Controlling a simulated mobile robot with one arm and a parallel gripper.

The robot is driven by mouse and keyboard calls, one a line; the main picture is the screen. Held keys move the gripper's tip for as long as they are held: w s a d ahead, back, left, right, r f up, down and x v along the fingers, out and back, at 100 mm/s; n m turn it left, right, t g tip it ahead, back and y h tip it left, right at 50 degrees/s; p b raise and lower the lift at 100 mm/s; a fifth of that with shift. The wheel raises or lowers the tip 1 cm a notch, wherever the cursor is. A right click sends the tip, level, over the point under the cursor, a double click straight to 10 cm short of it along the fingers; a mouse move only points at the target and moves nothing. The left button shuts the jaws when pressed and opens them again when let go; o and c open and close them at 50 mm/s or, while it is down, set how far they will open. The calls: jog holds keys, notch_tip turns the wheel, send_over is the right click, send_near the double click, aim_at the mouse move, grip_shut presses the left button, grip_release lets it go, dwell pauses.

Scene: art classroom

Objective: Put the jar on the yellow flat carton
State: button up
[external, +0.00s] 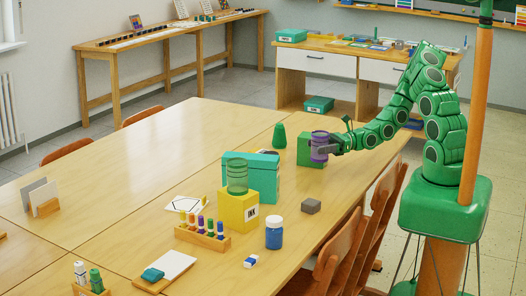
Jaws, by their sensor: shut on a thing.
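My gripper (325,149) is at the far right part of the long table, shut on a purple jar (320,138). The jar is upright, in front of or beside a green box (304,150); I cannot tell whether it touches the box or the table. A yellow carton (236,212) marked INK stands on the table, nearer and to the left of my gripper. It looks more like a block than flat. A green see-through cylinder (237,176) shows on top of it.
A teal box (263,178) stands right behind the yellow carton. Chairs line the right edge. The table's far left is clear.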

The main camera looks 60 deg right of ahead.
jog(key=w+d+r+m+t+h, duration=0.2)
jog(key=w+r, duration=0.2)
jog(key=w, duration=0.6)
jog(key=w+d+r+m+t+h, duration=0.15)
jog(key=w+r, duration=0.35)
jog(key=w, duration=0.5)
jog(key=n+g+y, duration=0.4)
send_over(256, 150)
jog(key=s, duration=0.1)
jog(key=f, duration=1)
jog(key=shift+s+a, duration=0.1)
jog(key=shift+s, duration=0.1)
jog(key=shift+w+f, duration=0.6)
jog(key=shift+f, duration=1.5)
